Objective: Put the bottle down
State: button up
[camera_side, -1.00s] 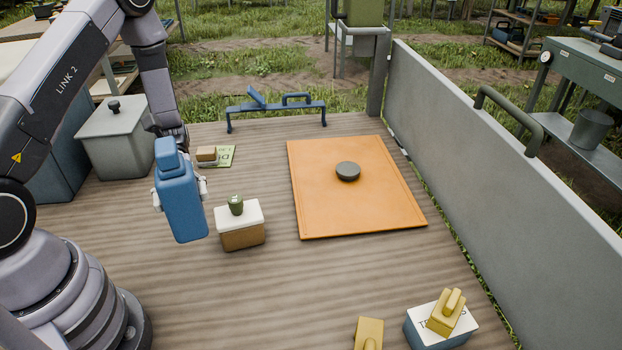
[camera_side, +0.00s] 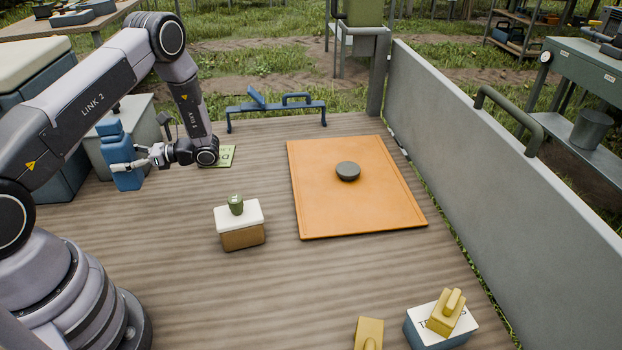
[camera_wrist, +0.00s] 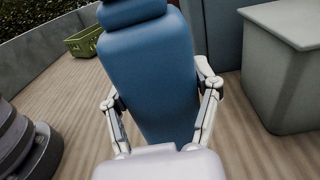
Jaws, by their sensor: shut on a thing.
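The blue bottle (camera_side: 119,154) is at the left of the side view, upright or nearly so, in front of a grey lidded box. My gripper (camera_side: 126,165) is shut on it, coming from the right with its fingers about level. In the wrist view the bottle (camera_wrist: 150,75) fills the middle, with a finger on each side of its body (camera_wrist: 160,103). The bottle's base is hidden behind my gripper in the wrist view. I cannot tell whether its base touches the table.
The grey lidded box (camera_side: 143,125) stands close behind the bottle. A white-topped brown box (camera_side: 242,238) with a small green pot (camera_side: 236,204) stands mid-table. An orange board (camera_side: 345,215) holds a dark round dish (camera_side: 348,171). Bare planks (camera_side: 140,235) lie in front of the bottle.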

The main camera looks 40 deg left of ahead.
aim_at(144, 178)
jog(key=shift+w+a+f+y, duration=0.2)
jog(key=shift+w+a+y, duration=0.1)
jog(key=shift+w, duration=0.1)
jog(key=shift+f, duration=3.2)
jog(key=shift+f, duration=0.55)
jog(key=o, duration=1.3)
